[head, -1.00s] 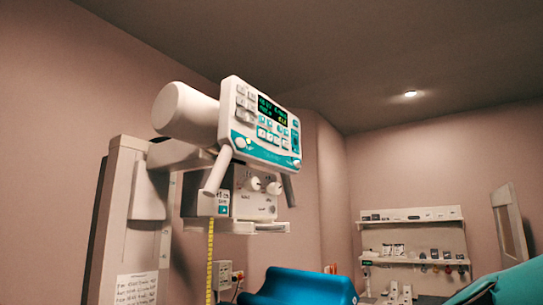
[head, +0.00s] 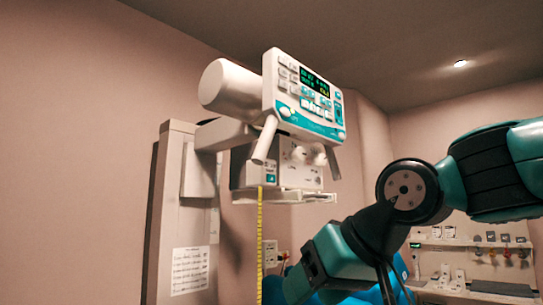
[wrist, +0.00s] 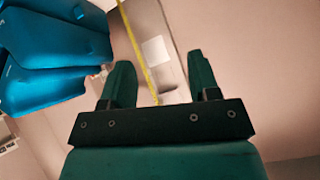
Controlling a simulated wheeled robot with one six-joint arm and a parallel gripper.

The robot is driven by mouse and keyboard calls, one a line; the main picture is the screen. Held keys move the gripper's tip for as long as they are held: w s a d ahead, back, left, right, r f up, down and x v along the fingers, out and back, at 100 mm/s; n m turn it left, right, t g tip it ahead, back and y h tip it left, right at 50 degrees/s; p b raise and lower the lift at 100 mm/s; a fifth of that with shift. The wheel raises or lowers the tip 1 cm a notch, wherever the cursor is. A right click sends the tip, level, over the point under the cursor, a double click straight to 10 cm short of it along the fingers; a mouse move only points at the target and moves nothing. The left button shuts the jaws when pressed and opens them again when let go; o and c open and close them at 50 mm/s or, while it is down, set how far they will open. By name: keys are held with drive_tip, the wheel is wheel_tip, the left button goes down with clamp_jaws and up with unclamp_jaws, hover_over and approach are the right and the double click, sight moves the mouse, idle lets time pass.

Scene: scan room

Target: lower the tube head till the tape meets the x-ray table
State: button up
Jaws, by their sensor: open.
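The tube head (head: 235,88) is a white cylinder with a control panel (head: 308,95) and two slanted handles (head: 265,140). It sits high on a pale column (head: 180,225). A yellow tape (head: 260,235) hangs below its box; its lower end is cut off by the head view's bottom edge. The tape (wrist: 138,50) also crosses the wrist view, appearing between the fingers of my gripper (wrist: 161,75), which are apart and empty. In the head view my arm is at lower right, below the panel. I cannot identify the x-ray table for certain.
Blue padded shapes (wrist: 55,45) fill the wrist view's upper left; some blue (head: 272,290) shows behind my arm. A paper notice (head: 190,270) is on the column. A wall outlet (head: 270,253) is behind the tape. Shelves (head: 470,244) stand at right.

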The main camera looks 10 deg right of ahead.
drive_tip(key=w+r+m+t+y+b, duration=0.1)
drive_tip(key=w+r+t, duration=0.15)
drive_tip(key=r, duration=0.45)
drive_tip(key=w+r+m+t+b, duration=0.1)
drive_tip(key=w+r+t, duration=0.15)
drive_tip(key=r, duration=0.35)
drive_tip(key=m+t, duration=0.2)
drive_tip(key=t, duration=0.2)
approach(267, 142)
drive_tip(key=shift+y, duration=0.3)
drive_tip(key=p+x, duration=0.5)
drive_tip(key=x, duration=0.5)
drive_tip(key=shift+w+d+f+p, duration=0.1)
drive_tip(key=shift+w+p, duration=0.1)
drive_tip(key=shift+p, duration=0.15)
drive_tip(key=shift+w+a+f, duration=0.15)
drive_tip(key=shift+w+a, duration=0.1)
drive_tip(key=shift+w, duration=0.3)
